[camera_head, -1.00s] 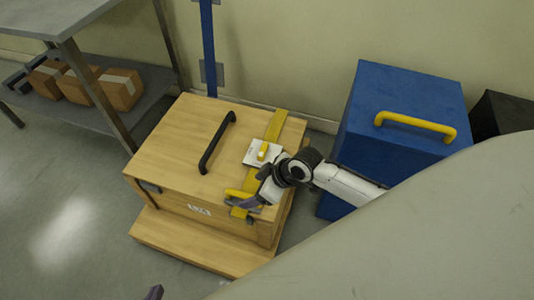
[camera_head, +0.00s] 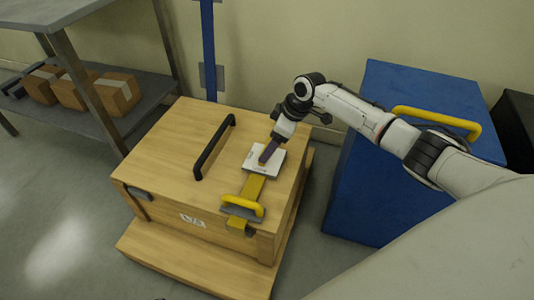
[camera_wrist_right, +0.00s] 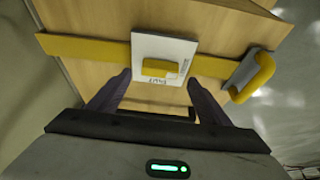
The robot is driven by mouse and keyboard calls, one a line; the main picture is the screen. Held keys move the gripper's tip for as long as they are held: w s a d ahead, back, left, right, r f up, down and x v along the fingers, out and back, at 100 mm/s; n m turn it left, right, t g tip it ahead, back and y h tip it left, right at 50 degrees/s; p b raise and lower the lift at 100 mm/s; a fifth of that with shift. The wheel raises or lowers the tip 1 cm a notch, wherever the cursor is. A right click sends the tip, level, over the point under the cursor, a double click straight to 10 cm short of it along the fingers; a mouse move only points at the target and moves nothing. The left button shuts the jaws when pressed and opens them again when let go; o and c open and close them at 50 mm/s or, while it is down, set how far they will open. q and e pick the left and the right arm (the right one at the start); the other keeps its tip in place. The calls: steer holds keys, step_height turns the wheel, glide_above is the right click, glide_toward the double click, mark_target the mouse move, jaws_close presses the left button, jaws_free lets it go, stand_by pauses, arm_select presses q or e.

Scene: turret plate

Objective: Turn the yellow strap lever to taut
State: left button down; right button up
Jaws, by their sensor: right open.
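The yellow lever (camera_wrist_right: 158,68) is a small bar on a white square plate (camera_wrist_right: 178,48), which has lettering along two edges; one word looks like TAUT. The plate (camera_head: 253,171) sits on a yellow strap (camera_head: 254,187) over the top of a wooden crate (camera_head: 165,140). My right gripper (camera_head: 266,154) is over the plate, pointing down, and hides most of the lever in the head view. In the right wrist view its two dark fingers (camera_wrist_right: 158,86) are spread apart, with the lever between and just beyond their tips. I cannot tell whether they touch it. My left gripper is not clearly in view.
A yellow handle on a grey bracket (camera_head: 243,207) sits at the crate's front edge. A black handle (camera_head: 214,147) stands on the lid left of the plate. A blue box (camera_head: 380,190) is on the right. A shelf with cardboard boxes (camera_head: 115,94) is at left.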

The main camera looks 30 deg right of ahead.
arm_select(q)
steer(key=shift+d+f+m+g+b, duration=0.3)
steer(key=shift+d+f+b, duration=0.15)
steer(key=shift+b, duration=0.05)
arm_select(e)
steer(key=shift+x, duration=1.75)
